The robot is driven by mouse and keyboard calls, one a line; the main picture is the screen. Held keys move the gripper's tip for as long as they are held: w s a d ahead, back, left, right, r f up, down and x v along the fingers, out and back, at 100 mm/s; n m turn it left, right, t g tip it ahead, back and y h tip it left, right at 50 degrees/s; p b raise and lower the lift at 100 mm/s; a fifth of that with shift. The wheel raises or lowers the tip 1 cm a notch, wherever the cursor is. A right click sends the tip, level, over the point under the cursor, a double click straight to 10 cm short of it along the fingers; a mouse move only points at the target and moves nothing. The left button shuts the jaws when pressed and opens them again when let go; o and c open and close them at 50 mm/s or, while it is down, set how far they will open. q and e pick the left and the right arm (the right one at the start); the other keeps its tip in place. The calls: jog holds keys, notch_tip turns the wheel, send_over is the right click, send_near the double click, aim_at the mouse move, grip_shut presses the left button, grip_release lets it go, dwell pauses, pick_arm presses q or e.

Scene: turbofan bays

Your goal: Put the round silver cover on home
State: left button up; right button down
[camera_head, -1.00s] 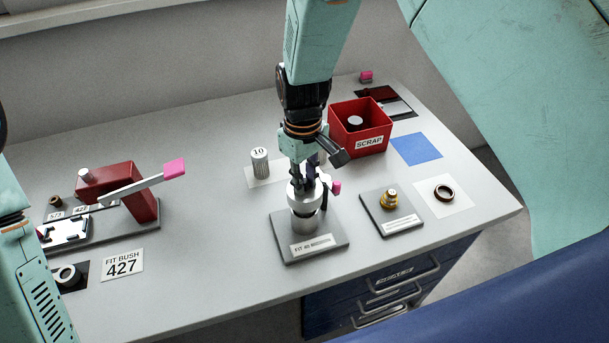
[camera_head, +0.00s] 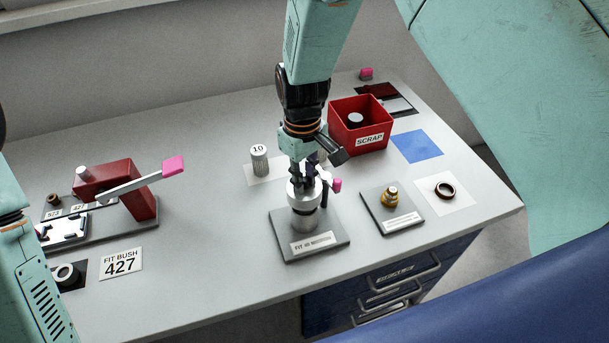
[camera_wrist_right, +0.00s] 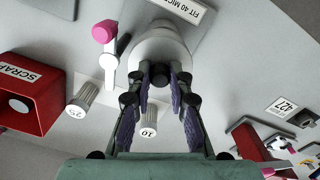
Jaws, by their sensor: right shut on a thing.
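The round silver cover (camera_head: 303,190) is at the middle of the bench in the head view, on or just above a silver cylindrical body (camera_head: 305,221). A dark band shows between them; I cannot tell whether the cover is fully seated. The body stands upright on a grey base plate (camera_head: 333,238) with a label reading "FIT 40". My right gripper (camera_head: 304,178) points down and is shut on the cover's top. The right wrist view shows my right gripper (camera_wrist_right: 160,76) with both fingers closed at the pale cover (camera_wrist_right: 160,47). My left gripper is out of view.
A pink-tipped lever (camera_head: 336,185) stands close right of the cover. Nearby are a numbered cylinder (camera_head: 259,160), a red scrap box (camera_head: 359,138), a plate with a brass part (camera_head: 390,196) and a dark ring (camera_head: 445,190). A red press (camera_head: 125,190) stands left. The front middle is clear.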

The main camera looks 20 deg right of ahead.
jog(key=shift+s+r, duration=0.1)
jog(key=shift+s, duration=0.1)
jog(key=shift+w, duration=0.15)
jog(key=shift+f, duration=0.3)
jog(key=shift+s+a, duration=0.1)
jog(key=shift+s, duration=0.1)
jog(key=shift+w+f, duration=0.2)
jog(key=shift+s+f, duration=0.2)
dwell(0.3)
jog(key=shift+w+f, duration=0.15)
jog(key=shift+f, duration=0.2)
jog(key=shift+f, duration=0.2)
